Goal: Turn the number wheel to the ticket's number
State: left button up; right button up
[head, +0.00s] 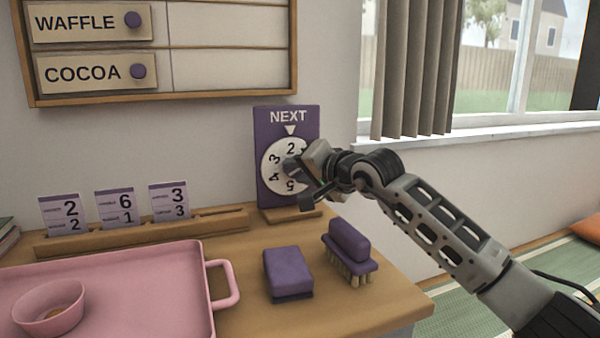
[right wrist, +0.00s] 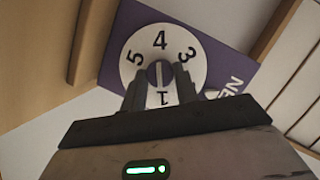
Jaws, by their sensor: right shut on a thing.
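The number wheel (head: 268,166) is a white disc on a purple NEXT board (head: 268,125) at the back of the counter. The 2 stands under the white pointer (head: 290,130) in the head view; 3, 4 and 5 follow down the left side. My right gripper (head: 300,168) is at the wheel's centre. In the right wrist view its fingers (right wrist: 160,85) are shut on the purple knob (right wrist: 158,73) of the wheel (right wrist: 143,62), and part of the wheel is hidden. My left gripper is out of view.
A pink tray (head: 160,300) with a pink bowl (head: 50,305) is at the front left. A purple block (head: 287,272) and a purple brush (head: 348,248) lie on the counter below the board. The wooden rail (head: 140,235) runs left of the board. A menu board hangs above.

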jog(key=shift+d+f+m+y+b, duration=0.15)
jog(key=shift+m+y+b, duration=0.1)
jog(key=shift+m+b, duration=0.3)
jog(key=shift+a+f+m+y+b, duration=0.15)
jog(key=shift+m+y+b, duration=0.1)
jog(key=shift+m+b, duration=0.3)
jog(key=shift+d+b, duration=0.15)
jog(key=shift+b, duration=0.25)
jog(key=shift+m+t+y+b, duration=0.35)
jog(key=shift+m+b, duration=0.4)
jog(key=shift+m, duration=0.25)
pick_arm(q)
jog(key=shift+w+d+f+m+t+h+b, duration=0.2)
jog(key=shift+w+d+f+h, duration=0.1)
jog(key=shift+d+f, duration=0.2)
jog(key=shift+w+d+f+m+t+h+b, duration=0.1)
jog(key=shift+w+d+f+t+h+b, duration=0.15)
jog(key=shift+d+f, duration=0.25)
pick_arm(e)
jog(key=shift+m+y, duration=0.35)
jog(key=shift+m, duration=0.15)
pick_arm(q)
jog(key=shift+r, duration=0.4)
pick_arm(e)
jog(key=shift+r, duration=0.1)
jog(key=o, duration=1)
